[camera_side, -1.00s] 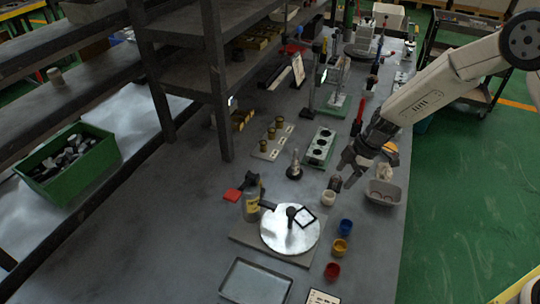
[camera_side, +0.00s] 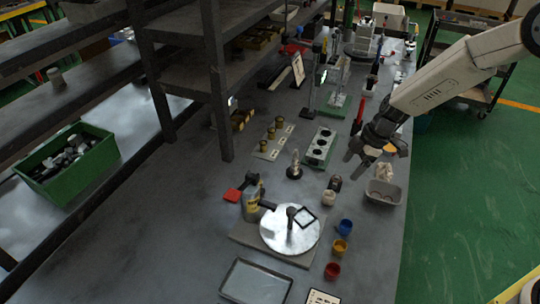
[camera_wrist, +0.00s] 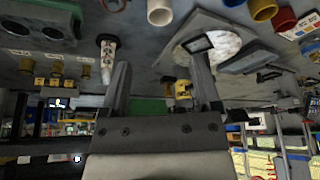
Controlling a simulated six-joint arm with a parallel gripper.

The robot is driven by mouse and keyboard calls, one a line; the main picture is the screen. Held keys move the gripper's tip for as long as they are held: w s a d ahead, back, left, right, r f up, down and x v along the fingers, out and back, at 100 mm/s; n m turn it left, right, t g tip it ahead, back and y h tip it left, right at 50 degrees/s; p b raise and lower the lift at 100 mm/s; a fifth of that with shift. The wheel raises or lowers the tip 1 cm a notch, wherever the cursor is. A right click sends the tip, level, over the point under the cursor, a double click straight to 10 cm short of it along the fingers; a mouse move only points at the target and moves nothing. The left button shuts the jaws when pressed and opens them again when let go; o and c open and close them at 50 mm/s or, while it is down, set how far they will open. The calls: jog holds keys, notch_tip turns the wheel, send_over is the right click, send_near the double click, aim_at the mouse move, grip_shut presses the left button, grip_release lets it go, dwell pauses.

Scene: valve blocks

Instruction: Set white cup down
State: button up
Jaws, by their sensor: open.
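The white cup (camera_side: 329,198) stands on the grey workbench in the side view, at the back end of a row of small coloured cups. It also shows in the wrist view (camera_wrist: 160,12), near the top edge. My gripper (camera_side: 356,167) is up and to the right of the cup in the side view, clear of it. In the wrist view its two fingers (camera_wrist: 160,65) are spread apart with nothing between them.
Blue (camera_side: 346,227), yellow (camera_side: 340,247) and red (camera_side: 333,271) cups stand in front. A round silver plate (camera_side: 290,231) is to the left. A dark small part (camera_side: 335,183) sits just behind the white cup. A grey bin (camera_side: 383,192) stands near the bench's right edge.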

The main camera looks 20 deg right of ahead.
jog(key=shift+s, duration=0.1)
jog(key=s+d+r+m+h, duration=0.2)
jog(key=s+d+r+m, duration=0.1)
jog(key=s+m, duration=0.4)
jog(key=s+d+r+m+t+h, duration=0.1)
jog(key=s+r+m, duration=0.5)
jog(key=s, duration=0.6)
jog(key=shift+s+d+m+h, duration=0.25)
jog(key=shift+d+m+h, duration=0.35)
jog(key=shift+d+m, duration=0.4)
jog(key=shift+c, duration=1.1)
